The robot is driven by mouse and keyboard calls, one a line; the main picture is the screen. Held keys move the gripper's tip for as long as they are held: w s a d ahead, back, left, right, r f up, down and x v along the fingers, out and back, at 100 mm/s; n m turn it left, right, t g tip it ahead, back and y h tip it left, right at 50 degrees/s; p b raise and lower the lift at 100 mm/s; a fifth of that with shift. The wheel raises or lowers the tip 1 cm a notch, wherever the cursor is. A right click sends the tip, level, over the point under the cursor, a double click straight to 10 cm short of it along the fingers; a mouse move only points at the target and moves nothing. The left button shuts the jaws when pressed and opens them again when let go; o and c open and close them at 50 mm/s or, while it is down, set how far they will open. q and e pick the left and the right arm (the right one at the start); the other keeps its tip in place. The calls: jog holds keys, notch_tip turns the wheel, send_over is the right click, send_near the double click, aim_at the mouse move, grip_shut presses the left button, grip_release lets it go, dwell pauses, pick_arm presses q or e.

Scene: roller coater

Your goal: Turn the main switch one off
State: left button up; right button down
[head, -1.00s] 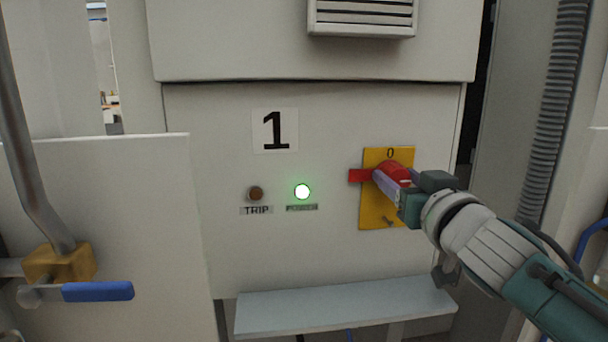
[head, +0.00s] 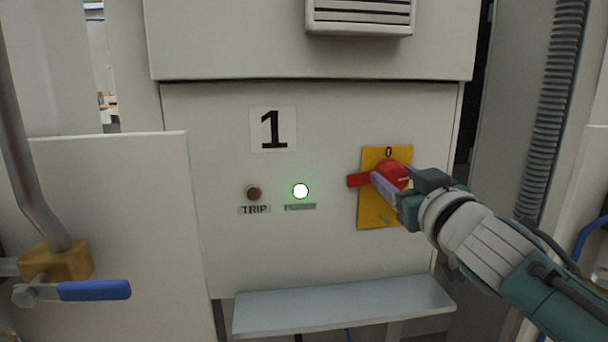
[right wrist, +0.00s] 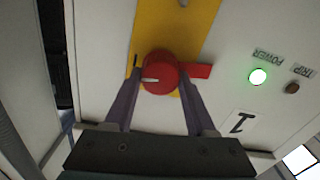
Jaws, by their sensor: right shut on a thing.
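The main switch is a red rotary knob (head: 393,172) with a red tab pointing left and slightly down, on a yellow plate (head: 375,213) marked 0 at its top. The panel carries a black 1 label (head: 273,130). My right gripper (head: 386,187) is shut on the red knob, with its fingers on either side of it. In the right wrist view, the knob (right wrist: 160,73) sits between the two fingers (right wrist: 160,88), and its tab sticks out past one finger. The gripper hides part of the plate's lower right. My left gripper is not in view.
A green-glowing power lamp (head: 300,191) and a dark trip lamp (head: 254,193) are left of the switch. A grey ledge (head: 345,303) juts out below. A blue-handled valve (head: 95,291) and pipe stand at left; a corrugated hose (head: 552,110) hangs at right.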

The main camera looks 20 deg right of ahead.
jog(key=n, duration=0.4)
jog(key=shift+f+n, duration=0.1)
jog(key=shift+n, duration=0.2)
jog(key=n+b, duration=0.1)
jog(key=n, duration=0.2)
jog(key=shift+a+n, duration=0.1)
jog(key=shift+n, duration=0.2)
jog(key=n, duration=0.4)
jog(key=shift+f, duration=0.1)
jog(key=shift+n, duration=2)
jog(key=shift+c, duration=1.1)
grip_release()
jog(key=shift+a, duration=0.1)
